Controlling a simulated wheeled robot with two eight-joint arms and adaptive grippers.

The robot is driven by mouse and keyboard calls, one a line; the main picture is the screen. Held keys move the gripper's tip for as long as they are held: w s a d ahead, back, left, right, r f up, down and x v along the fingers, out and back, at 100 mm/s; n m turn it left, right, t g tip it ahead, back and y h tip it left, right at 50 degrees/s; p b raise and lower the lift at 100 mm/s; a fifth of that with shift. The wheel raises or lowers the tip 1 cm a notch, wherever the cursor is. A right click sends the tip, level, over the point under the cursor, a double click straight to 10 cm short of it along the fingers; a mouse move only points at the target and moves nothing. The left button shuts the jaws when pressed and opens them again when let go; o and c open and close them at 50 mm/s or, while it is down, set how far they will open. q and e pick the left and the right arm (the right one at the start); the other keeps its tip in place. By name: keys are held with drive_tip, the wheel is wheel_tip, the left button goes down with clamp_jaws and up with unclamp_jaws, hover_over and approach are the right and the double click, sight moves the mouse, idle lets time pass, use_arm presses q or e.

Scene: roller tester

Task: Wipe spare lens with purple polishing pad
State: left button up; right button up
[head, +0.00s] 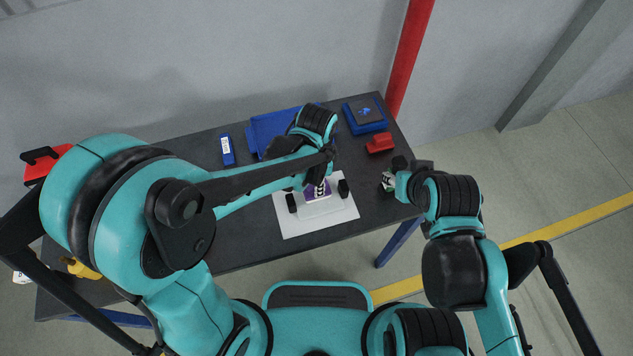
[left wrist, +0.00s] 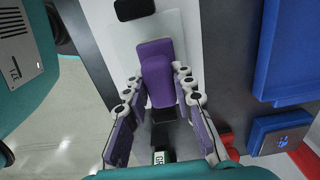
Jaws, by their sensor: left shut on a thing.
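My left gripper (head: 318,187) is over the white mat (head: 290,224). It is shut on the purple polishing pad (left wrist: 158,75), which sits between its two fingers in the left wrist view. My right gripper (head: 402,168) is at the table's right edge, beside a small white and green item (head: 388,181). I cannot tell whether it grips that item.
Black pieces (head: 343,188) stand at the block's ends. A blue tray (head: 262,130), a blue box (head: 364,115), a red item (head: 380,143) and a blue-and-white item (head: 227,150) lie along the back. The table's front edge beside the mat is clear.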

use_arm(q)
drive_tip(key=shift+s+d+f, duration=0.1)
drive_tip(key=shift+s+d, duration=0.05)
drive_tip(key=shift+s, duration=0.3)
drive_tip(key=shift+s+d, duration=0.25)
drive_tip(key=shift+s, duration=0.55)
drive_tip(key=shift+w+a, duration=0.25)
drive_tip(key=shift+w, duration=0.45)
drive_tip(key=shift+w+a, duration=0.25)
drive_tip(key=shift+w, duration=0.6)
drive_tip(key=shift+s+d+r, duration=0.1)
drive_tip(key=shift+s+d, duration=0.05)
drive_tip(key=shift+s, duration=0.25)
drive_tip(key=shift+s+d+r, duration=0.1)
drive_tip(key=shift+s, duration=0.3)
drive_tip(key=shift+s+d+f, duration=0.2)
drive_tip(key=shift+s+d, duration=0.05)
drive_tip(key=shift+s, duration=0.5)
